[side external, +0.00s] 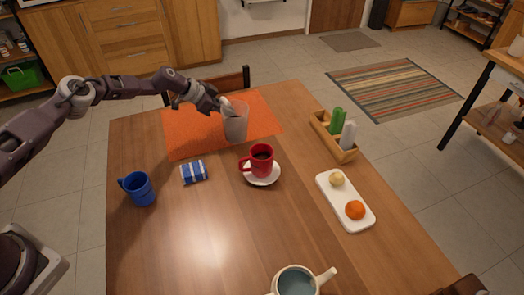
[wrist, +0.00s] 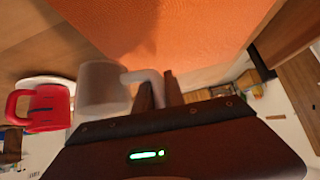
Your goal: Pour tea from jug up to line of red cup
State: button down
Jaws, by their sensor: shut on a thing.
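The jug (side external: 236,127) is a frosted, see-through grey vessel near the orange mat's front edge. My gripper (side external: 222,103) is shut on the jug's handle at its upper left. In the wrist view my gripper (wrist: 160,92) closes on the handle, and the jug (wrist: 103,90) extends to the left. The jug looks upright; I cannot tell whether it touches the table. The red cup (side external: 262,160) stands on a white saucer (side external: 262,180) to the front right of the jug, with dark liquid inside. The red cup (wrist: 45,108) also shows at the left of the wrist view.
A blue mug (side external: 138,189) and a blue-and-white packet (side external: 194,172) stand left of the cup. A wooden holder with green and white dispensers (side external: 336,137) and a white tray with fruit (side external: 345,202) are right. A cream pot (side external: 297,281) stands in front.

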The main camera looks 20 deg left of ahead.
aim_at(230, 103)
jog(key=shift+s+d+r+m+t+y, duration=0.1)
jog(key=shift+d+r+m+t+y, duration=0.25)
jog(key=shift+r, duration=0.35)
jog(key=shift+s+d+r+m+t+y, duration=0.1)
jog(key=shift+s+d+r+y, duration=0.1)
jog(key=shift+r+y, duration=0.4)
jog(key=shift+s+d+r+m+t+y, duration=0.1)
jog(key=shift+d+r+m+t+y, duration=0.15)
jog(key=shift+r, duration=0.55)
jog(key=r, duration=0.1)
jog(key=s+d+r+m+t+y+p, duration=0.1)
jog(key=d+r+y, duration=0.1)
jog(key=r, duration=0.1)
jog(key=shift+s+d+t, duration=0.2)
jog(key=shift+s+t, duration=0.05)
jog(key=shift+t, duration=0.05)
jog(key=shift+r+p, duration=0.1)
jog(key=shift+p, duration=0.5)
jog(key=shift+s+d+r+m+t+y+p, duration=0.15)
jog(key=shift+d+r+m+t+y+p, duration=0.3)
jog(key=shift+p, duration=0.9)
jog(key=shift+s+r+m+t+y+p, duration=0.15)
jog(key=shift+r+p, duration=0.45)
jog(key=shift+p, duration=0.7)
jog(key=shift+s+d+r+y, duration=0.1)
jog(key=shift+d+r+y, duration=0.05)
jog(key=shift+r, duration=0.2)
jog(key=shift+s+d+r+y, duration=0.1)
jog(key=shift+r+y, duration=0.05)
jog(key=shift+r, duration=0.2)
